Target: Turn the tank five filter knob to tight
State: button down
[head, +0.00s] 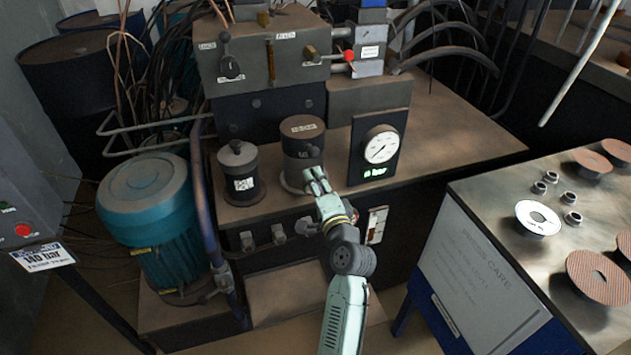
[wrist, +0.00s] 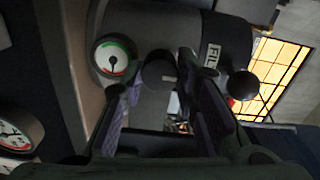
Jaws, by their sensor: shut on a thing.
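The filter is a dark upright cylinder (head: 303,142) with a label on its top, standing on the bench in the head view. In the wrist view it shows as a large dark body (wrist: 200,38) lettered "FIL", partly cut off. A small dark round knob (wrist: 160,72) with a light pointer mark sits on it. My gripper (head: 314,182) is at the front of the cylinder, hiding the knob in the head view. In the wrist view its fingers (wrist: 158,88) stand either side of the knob, shut on it.
A pressure gauge (head: 380,146) stands right of the filter, close to my arm. A shorter dark canister (head: 239,174) stands left. A small dial (wrist: 113,60) with a green arc sits beside the knob. A steel table (head: 500,186) with discs and nuts is at right.

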jog(key=c, duration=1.2)
grip_release()
jog(key=shift+c, duration=0.2)
jog(key=v, duration=1.2)
jog(key=shift+r, duration=0.1)
